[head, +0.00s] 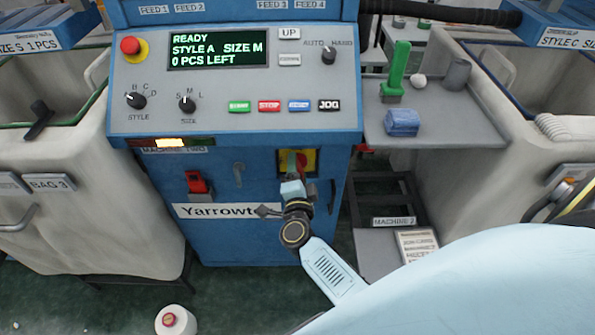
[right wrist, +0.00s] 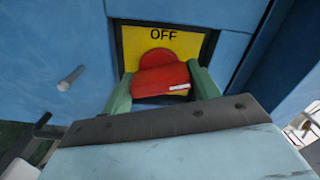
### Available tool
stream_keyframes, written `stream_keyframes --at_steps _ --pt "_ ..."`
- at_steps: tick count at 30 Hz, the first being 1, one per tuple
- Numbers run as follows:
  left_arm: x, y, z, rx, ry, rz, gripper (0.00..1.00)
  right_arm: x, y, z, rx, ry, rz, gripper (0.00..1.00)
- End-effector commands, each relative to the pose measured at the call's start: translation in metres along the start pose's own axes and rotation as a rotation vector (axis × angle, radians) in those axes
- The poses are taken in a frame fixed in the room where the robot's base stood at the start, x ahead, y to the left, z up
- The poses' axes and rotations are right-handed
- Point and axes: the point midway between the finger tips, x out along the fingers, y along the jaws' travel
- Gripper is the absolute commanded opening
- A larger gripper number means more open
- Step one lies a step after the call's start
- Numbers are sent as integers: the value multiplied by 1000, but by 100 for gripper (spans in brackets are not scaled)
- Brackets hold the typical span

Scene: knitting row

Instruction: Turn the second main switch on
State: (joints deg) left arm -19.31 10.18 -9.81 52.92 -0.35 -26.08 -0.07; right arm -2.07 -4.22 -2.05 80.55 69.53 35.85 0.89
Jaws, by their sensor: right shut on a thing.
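The main switch is a red rotary handle (head: 301,160) on a yellow plate (head: 283,158), low on the blue front of the machine. In the right wrist view the red handle (right wrist: 163,77) sits in front of the yellow plate (right wrist: 130,42), which reads OFF above it. My right gripper (head: 292,180) reaches it from below. Its two green fingers (right wrist: 163,85) are shut on the red handle, one on each side. The gripper hides part of the switch in the head view. My left gripper is not in view.
The control panel (head: 285,80) above has knobs, buttons and a display (head: 217,48) reading READY. A side shelf (head: 440,125) holds a green tool (head: 393,75) and a blue block (head: 402,121). Pale bins flank the machine. A white cone (head: 176,321) stands on the floor.

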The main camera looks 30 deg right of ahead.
Motion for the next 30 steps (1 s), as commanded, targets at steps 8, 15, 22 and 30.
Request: stream_keyframes --at_steps 8,15,22,30 --pt "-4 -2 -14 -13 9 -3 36 0 1 0 200 0 2 37" --pt "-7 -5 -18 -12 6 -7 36 0 1 1 302 0 2 37" --pt "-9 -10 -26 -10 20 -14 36 0 1 0 340 0 2 37" --pt "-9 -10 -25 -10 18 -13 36 0 0 0 346 0 2 37"
